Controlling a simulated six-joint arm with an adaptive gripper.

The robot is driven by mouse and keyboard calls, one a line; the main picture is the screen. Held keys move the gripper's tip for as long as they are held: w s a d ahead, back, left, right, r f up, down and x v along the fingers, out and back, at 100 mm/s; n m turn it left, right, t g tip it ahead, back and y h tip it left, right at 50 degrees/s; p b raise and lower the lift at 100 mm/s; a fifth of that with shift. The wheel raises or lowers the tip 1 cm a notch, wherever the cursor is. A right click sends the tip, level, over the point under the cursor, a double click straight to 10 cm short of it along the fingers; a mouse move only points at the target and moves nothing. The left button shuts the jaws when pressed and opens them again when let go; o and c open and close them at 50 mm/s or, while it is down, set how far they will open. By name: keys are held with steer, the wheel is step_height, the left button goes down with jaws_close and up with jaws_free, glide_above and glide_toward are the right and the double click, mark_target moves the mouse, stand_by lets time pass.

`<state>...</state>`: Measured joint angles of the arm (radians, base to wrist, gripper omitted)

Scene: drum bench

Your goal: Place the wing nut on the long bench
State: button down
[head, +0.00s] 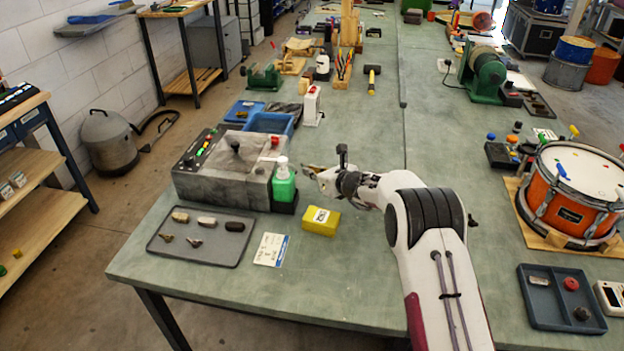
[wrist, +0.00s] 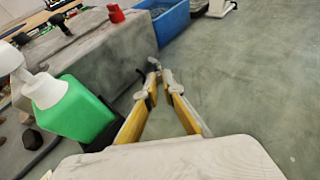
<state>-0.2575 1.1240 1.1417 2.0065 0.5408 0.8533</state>
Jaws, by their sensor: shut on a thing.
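My gripper (head: 312,170) is over the long bench (head: 345,275), just right of the grey control box. In the wrist view my gripper (wrist: 158,82) has its two yellow-padded fingers drawn together at the tips. A small grey and dark piece, the wing nut (wrist: 153,64), is pinched at the tips; its shape is mostly hidden and blurred. I cannot tell its exact height above the bench's green top. Two small brassy or metal pieces (head: 166,238) lie in the grey tray at the front left; they are too small to identify.
A green bottle (head: 284,185) stands close left of my gripper, against the grey box (head: 225,170). A yellow box (head: 320,221) and a card (head: 271,249) lie in front. The tray (head: 185,254) also holds several erasers or blocks. A blue bin (head: 268,123) is behind. Clear bench lies to the right.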

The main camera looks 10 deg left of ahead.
steer(key=shift+r, duration=3)
steer(key=s+d+r+m+t+h, duration=0.1)
steer(key=d+r, duration=0.1)
steer(key=d, duration=0.5)
steer(key=s+d+r+m+t+h, duration=0.1)
steer(key=s+d+r, duration=0.1)
steer(key=d, duration=0.5)
steer(key=s+d+r+m+h, duration=0.1)
steer(key=s+d+m+h, duration=0.1)
steer(key=s+d, duration=0.4)
steer(key=s+d+r+m+t+h, duration=0.1)
steer(key=s+d, duration=0.5)
steer(key=d, duration=0.6)
steer(key=s+d+r+m+t+h, duration=0.1)
steer(key=s+d+m+h, duration=0.3)
steer(key=d, duration=0.5)
steer(key=shift+s+h, duration=0.3)
steer(key=shift+s, duration=0.85)
steer(key=shift+d, duration=0.15)
